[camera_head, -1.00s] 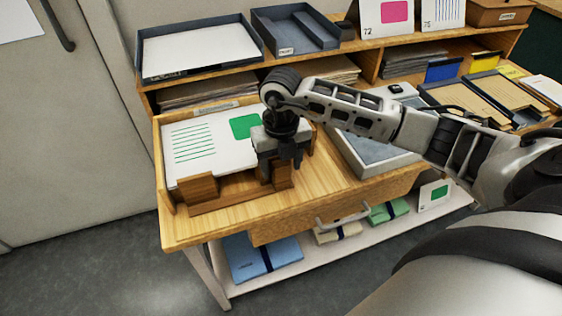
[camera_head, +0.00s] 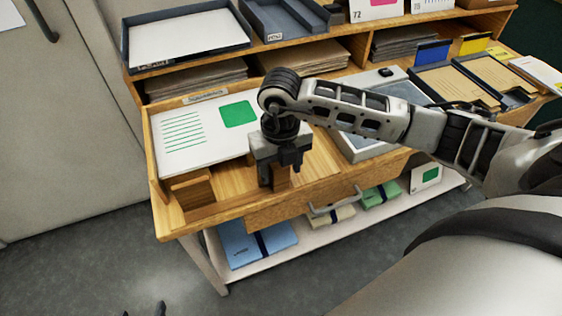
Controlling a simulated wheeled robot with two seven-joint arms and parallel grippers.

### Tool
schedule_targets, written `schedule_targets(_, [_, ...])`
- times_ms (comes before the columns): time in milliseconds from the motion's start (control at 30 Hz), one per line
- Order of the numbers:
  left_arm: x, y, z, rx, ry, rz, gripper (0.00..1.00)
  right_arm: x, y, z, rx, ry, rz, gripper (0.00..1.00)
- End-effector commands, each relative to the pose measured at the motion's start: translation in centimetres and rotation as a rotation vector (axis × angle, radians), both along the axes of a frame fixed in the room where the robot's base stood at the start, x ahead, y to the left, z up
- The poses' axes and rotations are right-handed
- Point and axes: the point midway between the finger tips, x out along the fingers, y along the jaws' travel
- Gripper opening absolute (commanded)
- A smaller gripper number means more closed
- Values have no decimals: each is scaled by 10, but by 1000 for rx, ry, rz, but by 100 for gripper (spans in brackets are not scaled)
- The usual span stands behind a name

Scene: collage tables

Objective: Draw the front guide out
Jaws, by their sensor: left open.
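The front guide (camera_head: 192,192) is a wooden bar with upright blocks, lying near the front edge of the wooden desk top. A strip of bare wood shows between it and the white sheet with green lines and a green patch (camera_head: 190,135). My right gripper (camera_head: 277,176), on the arm from the right, points down and is shut on the guide's right block; its fingers partly hide that block. My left gripper (camera_head: 145,311) shows only as two dark fingertips, apart, at the bottom edge over the floor.
A drawer handle (camera_head: 335,202) juts out below the front edge. A grey tray (camera_head: 362,148) stands right of the guide, and shelves with paper trays (camera_head: 187,55) rise behind. A lower shelf holds a blue packet (camera_head: 255,243). Floor at front left is clear.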

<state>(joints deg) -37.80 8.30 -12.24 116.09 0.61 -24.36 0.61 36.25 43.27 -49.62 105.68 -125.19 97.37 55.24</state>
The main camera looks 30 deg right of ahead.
Motion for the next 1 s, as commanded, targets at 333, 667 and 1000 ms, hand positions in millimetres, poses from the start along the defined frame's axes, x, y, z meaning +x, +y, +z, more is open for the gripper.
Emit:
schedule_targets(333, [-1, 0, -1, 0, 3, 0, 58, 2, 0, 3, 1, -7, -3, 58])
schedule_targets(667, [1, 0, 0, -3, -4, 1, 58, 3, -1, 62, 1, -14, -2, 58])
schedule_targets(1000, [1, -1, -2, -4, -1, -1, 58, 2, 0, 137, 2, -9, -1, 58])
